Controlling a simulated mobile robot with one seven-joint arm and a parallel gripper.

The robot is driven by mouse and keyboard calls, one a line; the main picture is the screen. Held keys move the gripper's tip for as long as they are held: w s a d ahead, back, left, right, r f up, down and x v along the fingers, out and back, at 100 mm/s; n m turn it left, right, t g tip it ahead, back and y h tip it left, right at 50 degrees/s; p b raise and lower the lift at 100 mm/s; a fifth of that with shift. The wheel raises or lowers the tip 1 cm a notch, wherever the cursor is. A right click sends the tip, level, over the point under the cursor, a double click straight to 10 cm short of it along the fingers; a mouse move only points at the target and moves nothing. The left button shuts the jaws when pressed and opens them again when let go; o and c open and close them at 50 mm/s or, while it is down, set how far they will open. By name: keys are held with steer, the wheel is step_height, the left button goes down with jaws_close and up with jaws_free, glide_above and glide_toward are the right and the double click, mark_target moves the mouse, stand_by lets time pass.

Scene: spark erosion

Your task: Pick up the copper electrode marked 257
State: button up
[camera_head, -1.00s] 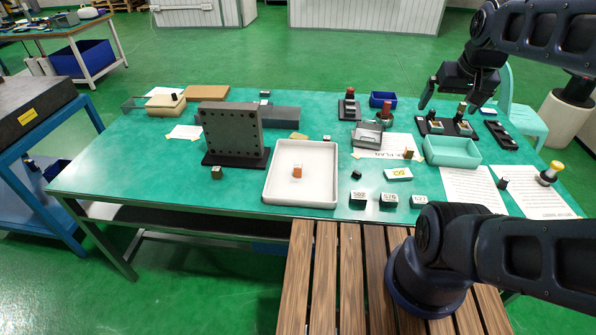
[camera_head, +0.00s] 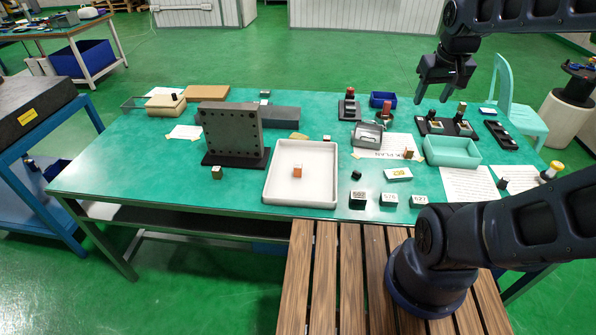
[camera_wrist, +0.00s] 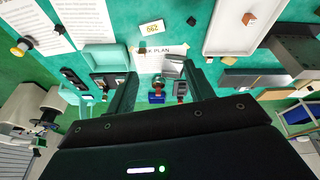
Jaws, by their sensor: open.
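No mark 257 can be read in either view. A small copper-coloured block (camera_head: 297,171) stands in the white tray (camera_head: 268,185); it also shows in the wrist view (camera_wrist: 249,18). Another small copper-brown block (camera_head: 409,154) stands by the printed plan sheet. Copper-toned pieces also stand upright in the black holder (camera_head: 432,127) at the back right. My gripper (camera_head: 433,98) is open and empty, pointing down above the back right of the table. In the wrist view its fingers (camera_wrist: 160,58) are spread, with the table beyond them.
Black blocks with number labels (camera_head: 389,200) stand along the front edge. A dark upright plate (camera_head: 232,135) stands left of the white tray. Bare table lies at far left.

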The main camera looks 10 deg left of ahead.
steer(key=w+a+f+n+g, duration=0.2)
steer(key=w+a+f+n, duration=0.25)
steer(key=w+a, duration=0.45)
steer(key=n+g+h, duration=0.2)
steer(key=n+h, duration=0.2)
steer(key=n, duration=0.8)
glide_toward(297, 166)
steer(key=shift+m, duration=0.25)
steer(key=x, duration=0.6)
steer(key=shift+d, duration=0.1)
steer(key=shift+x, duration=2.6)
steer(key=shift+w, duration=0.1)
steer(key=shift+c, duration=0.4)
jaws_close()
